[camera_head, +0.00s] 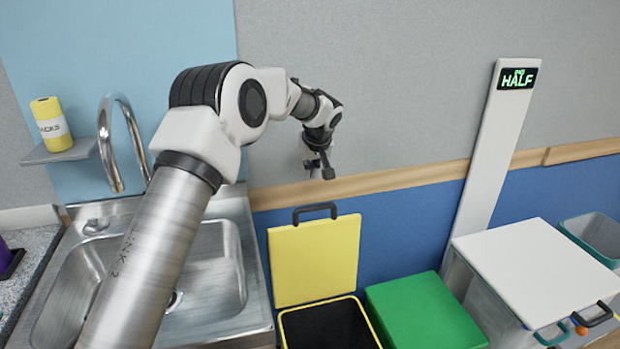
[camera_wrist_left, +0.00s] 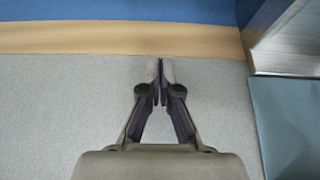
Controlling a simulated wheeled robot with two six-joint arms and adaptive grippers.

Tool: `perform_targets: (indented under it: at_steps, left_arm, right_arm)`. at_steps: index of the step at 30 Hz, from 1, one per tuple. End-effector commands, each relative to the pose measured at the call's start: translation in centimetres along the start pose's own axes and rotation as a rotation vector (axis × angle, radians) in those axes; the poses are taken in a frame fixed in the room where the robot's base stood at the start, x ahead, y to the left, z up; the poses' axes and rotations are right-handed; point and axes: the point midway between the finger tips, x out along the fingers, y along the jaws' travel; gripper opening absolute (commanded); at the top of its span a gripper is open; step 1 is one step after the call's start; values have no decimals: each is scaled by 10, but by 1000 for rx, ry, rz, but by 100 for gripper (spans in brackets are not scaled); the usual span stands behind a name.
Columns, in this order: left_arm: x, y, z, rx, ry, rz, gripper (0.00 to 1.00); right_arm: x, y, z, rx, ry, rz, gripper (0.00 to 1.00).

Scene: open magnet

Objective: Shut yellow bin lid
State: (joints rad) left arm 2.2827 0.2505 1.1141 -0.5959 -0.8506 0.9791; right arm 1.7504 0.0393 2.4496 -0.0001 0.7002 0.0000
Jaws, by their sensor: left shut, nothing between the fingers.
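The yellow bin lid (camera_head: 315,262) stands upright, open, against the blue lower wall in the head view. Its dark handle (camera_head: 314,208) is at the lid's top edge. The yellow bin (camera_head: 327,326) below it shows a dark open inside; its lower part is cut off by the frame. My left gripper (camera_head: 321,166) is above the lid and handle, near the wooden rail, apart from both. In the left wrist view the left gripper (camera_wrist_left: 160,66) is shut and empty, with grey wall and the rail behind it. My right gripper is not in view.
A green closed lid (camera_head: 424,312) is right of the yellow bin. A white-topped container (camera_head: 535,268) stands further right, near a tall post (camera_head: 484,165) with a "HALF" sign. A steel sink (camera_head: 205,285) and curved tap (camera_head: 120,140) are at left.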

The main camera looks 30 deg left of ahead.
Motion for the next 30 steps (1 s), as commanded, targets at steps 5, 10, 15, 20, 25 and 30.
perform_targets:
  at_steps: [5, 10, 15, 20, 25, 30]
  left_arm:
    - [24, 0, 2, 2, -3, -2, 0]
    - [59, 0, 2, 4, -4, -2, 0]
    - [93, 0, 2, 3, -4, -1, 0]
    - [92, 1, 20, 8, -4, 2, 0]
    - [87, 1, 38, 6, -3, 1, 0]
    - [87, 1, 41, 4, -2, 2, 0]
  right_arm:
    - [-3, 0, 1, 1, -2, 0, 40]
    - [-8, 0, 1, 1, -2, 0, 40]
    - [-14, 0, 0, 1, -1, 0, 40]
    - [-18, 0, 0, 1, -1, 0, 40]
    - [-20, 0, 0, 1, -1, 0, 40]
    - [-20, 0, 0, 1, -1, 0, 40]
